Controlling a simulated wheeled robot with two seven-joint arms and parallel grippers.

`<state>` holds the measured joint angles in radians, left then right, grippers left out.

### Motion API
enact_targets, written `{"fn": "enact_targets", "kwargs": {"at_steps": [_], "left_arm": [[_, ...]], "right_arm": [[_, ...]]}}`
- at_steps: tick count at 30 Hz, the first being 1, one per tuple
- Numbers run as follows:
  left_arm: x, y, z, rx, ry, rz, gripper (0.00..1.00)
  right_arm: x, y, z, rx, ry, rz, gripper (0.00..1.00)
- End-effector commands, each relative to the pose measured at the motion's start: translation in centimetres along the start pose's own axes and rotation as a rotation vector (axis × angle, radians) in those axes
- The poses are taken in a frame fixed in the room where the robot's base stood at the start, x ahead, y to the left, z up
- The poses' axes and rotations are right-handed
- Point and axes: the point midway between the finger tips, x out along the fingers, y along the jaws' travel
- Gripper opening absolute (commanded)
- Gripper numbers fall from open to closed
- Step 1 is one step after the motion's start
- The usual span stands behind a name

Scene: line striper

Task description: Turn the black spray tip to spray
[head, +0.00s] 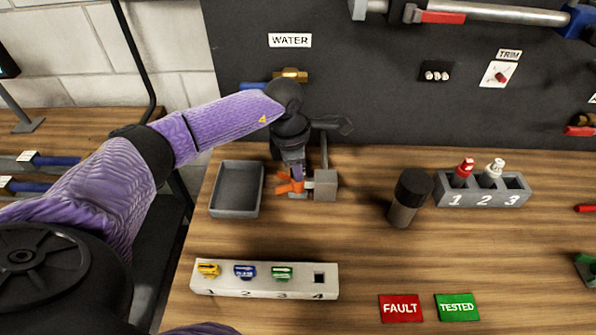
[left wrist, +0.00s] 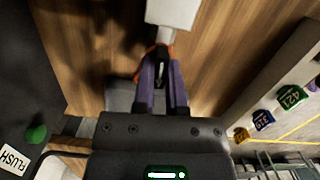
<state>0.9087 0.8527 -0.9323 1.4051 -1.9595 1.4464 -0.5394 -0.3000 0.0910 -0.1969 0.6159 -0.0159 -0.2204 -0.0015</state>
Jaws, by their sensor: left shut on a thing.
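My left gripper (head: 291,178) is shut at the orange tip guard (head: 284,187), in front of a grey block (head: 326,185) on the bench. In the left wrist view the purple fingers (left wrist: 162,58) close together on a small dark piece, which I take to be the black spray tip. Bits of the orange guard (left wrist: 171,50) show beside the fingertips, with the pale block (left wrist: 174,12) just beyond. My right gripper is not in view.
A grey tray (head: 237,212) lies left of the gripper. A rack (head: 265,290) in front holds yellow, blue and green tips; slot 4 is empty. A dark cylinder (head: 404,215) and a numbered holder (head: 455,193) stand right. FAULT (head: 401,308) and TESTED (head: 457,307) plates lie in front.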

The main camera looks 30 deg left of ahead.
Motion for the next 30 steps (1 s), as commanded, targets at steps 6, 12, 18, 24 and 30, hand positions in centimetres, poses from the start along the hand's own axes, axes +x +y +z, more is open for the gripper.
{"fn": "enact_targets", "kwargs": {"at_steps": [6, 12, 18, 24, 30], "left_arm": [[0.14, -0.16, 0.04, 0.082, 0.000, -0.016, 0.00], [0.12, -0.16, 0.04, 0.080, 0.000, -0.016, 0.34], [0.08, -0.11, 0.03, 0.078, 0.000, -0.014, 0.56], [0.06, -0.09, 0.02, 0.077, 0.000, -0.013, 0.82], [0.05, -0.08, 0.02, 0.077, 0.000, -0.013, 0.97]], "right_arm": [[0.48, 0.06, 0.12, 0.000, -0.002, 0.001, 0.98], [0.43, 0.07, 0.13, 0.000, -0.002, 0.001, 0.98], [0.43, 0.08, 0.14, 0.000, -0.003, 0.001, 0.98], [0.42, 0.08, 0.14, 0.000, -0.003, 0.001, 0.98], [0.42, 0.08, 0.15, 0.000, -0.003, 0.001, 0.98]]}}
